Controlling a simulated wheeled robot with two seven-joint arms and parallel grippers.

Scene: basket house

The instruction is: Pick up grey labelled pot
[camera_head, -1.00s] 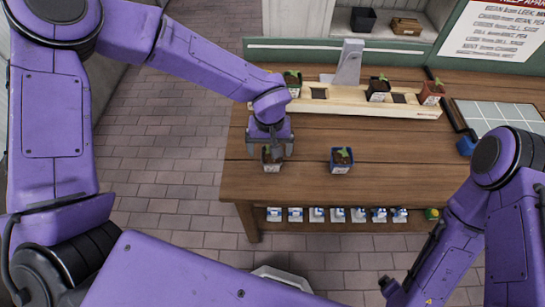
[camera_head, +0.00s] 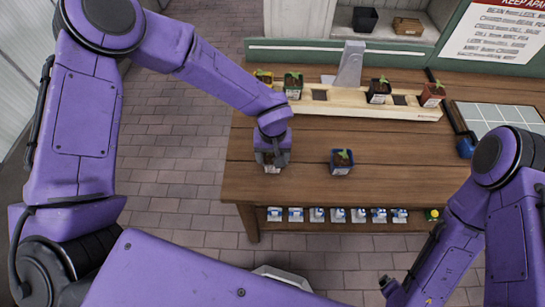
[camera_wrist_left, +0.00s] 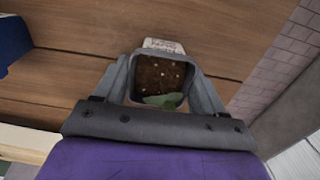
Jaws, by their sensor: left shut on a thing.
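The grey labelled pot (camera_head: 272,169) holds dark soil and a small green seedling. It is at the left front part of the wooden table. My left gripper (camera_head: 272,158) is over it from above, shut on it. In the left wrist view the pot (camera_wrist_left: 133,92) sits between the two fingers, with its white label (camera_wrist_left: 163,46) facing away from the palm. From the head, the gripper covers much of the pot. My right arm's end (camera_head: 390,288) is low at the right, and its fingers are not clear.
A blue pot (camera_head: 342,168) with a seedling stands to the right on the table (camera_head: 300,190). A wooden rack (camera_head: 340,110) behind holds a green pot (camera_head: 293,88), a dark pot (camera_head: 378,97) and a red pot (camera_head: 432,100). Several small packets line the shelf below.

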